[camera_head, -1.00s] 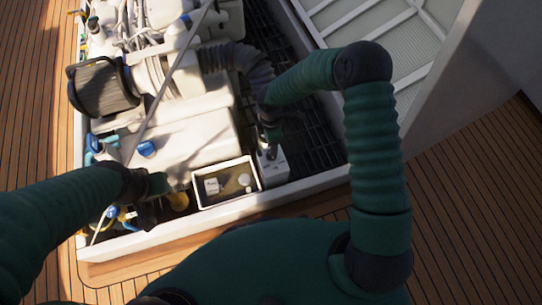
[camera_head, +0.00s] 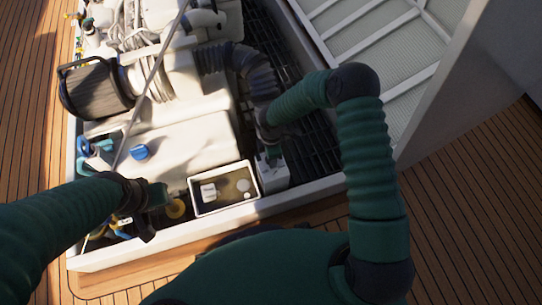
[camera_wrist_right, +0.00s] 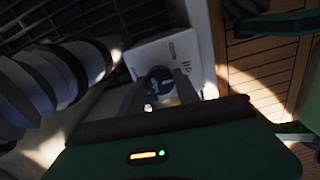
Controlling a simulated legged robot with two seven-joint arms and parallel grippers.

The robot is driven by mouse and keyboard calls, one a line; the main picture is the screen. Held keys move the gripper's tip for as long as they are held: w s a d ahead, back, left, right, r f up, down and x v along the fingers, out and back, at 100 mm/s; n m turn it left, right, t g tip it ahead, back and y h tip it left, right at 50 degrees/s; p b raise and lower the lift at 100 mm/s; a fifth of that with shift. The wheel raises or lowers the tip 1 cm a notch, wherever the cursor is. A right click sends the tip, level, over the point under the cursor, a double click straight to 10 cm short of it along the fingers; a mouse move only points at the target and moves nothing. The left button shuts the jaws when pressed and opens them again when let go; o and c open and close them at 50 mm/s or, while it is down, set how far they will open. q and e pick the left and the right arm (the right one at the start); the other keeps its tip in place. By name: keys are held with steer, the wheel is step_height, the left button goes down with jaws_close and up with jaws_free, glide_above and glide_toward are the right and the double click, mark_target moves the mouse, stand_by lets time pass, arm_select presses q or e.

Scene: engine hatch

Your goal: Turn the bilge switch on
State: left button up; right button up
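The bilge switch is a small white box (camera_head: 272,170) beside the open tray in the hatch. In the right wrist view its light face carries a dark round switch (camera_wrist_right: 158,82) and small dark markings. My right gripper (camera_wrist_right: 158,98) points at that face, its two fingers apart on either side of the round switch; contact cannot be made out. In the head view my right gripper (camera_head: 271,148) is over the box and partly hides it. My left gripper (camera_head: 150,210) hangs over the hatch's near left part; its fingers are too dark to read.
A white open tray (camera_head: 224,208) with small items is left of the box. A white tank (camera_head: 180,150) with a blue cap lies behind it. A grey ribbed hose (camera_head: 260,75) runs close to my right arm. The hatch rim (camera_head: 180,232) borders the wooden deck.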

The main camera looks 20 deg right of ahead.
jaws_close()
